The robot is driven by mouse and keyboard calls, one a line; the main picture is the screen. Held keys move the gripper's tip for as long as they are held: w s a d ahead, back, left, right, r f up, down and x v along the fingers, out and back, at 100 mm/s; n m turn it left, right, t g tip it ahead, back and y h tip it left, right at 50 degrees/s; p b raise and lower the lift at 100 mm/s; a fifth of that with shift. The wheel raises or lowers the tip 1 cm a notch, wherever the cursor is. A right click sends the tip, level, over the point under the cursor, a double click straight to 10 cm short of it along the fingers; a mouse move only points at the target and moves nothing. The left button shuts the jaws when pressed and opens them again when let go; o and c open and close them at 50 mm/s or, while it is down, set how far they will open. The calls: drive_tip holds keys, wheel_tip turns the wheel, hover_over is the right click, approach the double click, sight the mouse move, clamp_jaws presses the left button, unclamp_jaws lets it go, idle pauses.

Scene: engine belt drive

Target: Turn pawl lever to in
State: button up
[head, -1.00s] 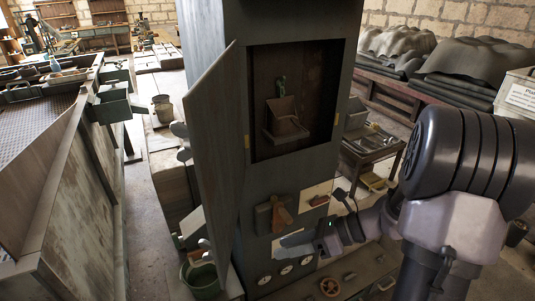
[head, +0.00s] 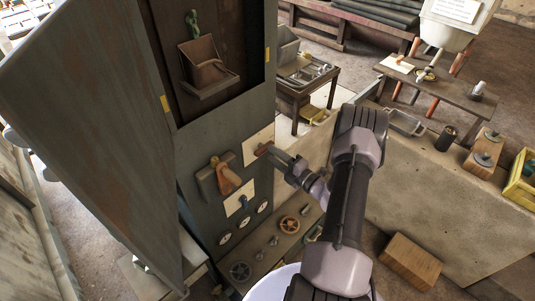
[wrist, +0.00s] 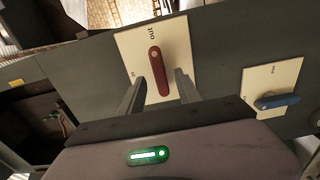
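A red lever (wrist: 158,72) sits on a pale plate (wrist: 128,47) on the grey panel in the wrist view. The plate reads "OUT" at the top, and a smaller mark, probably "IN", is at its left edge. The lever's upper end points toward "OUT". My gripper (wrist: 160,88) is open, with one finger on each side of the lever's lower part. I cannot tell whether either finger touches it. In the head view, my gripper (head: 276,157) is at this red lever (head: 264,149), which the fingers partly hide.
A blue lever (wrist: 276,101) on its own plate is close by at the right in the wrist view. An orange-brown lever (head: 227,180) stands out from the panel. An open cabinet door (head: 95,130) is at left. Gauges and handwheels (head: 289,225) are below.

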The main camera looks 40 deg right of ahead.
sight(266, 150)
drive_tip(key=shift+w+a, duration=0.1)
drive_tip(key=shift+w, duration=1.65)
clamp_jaws()
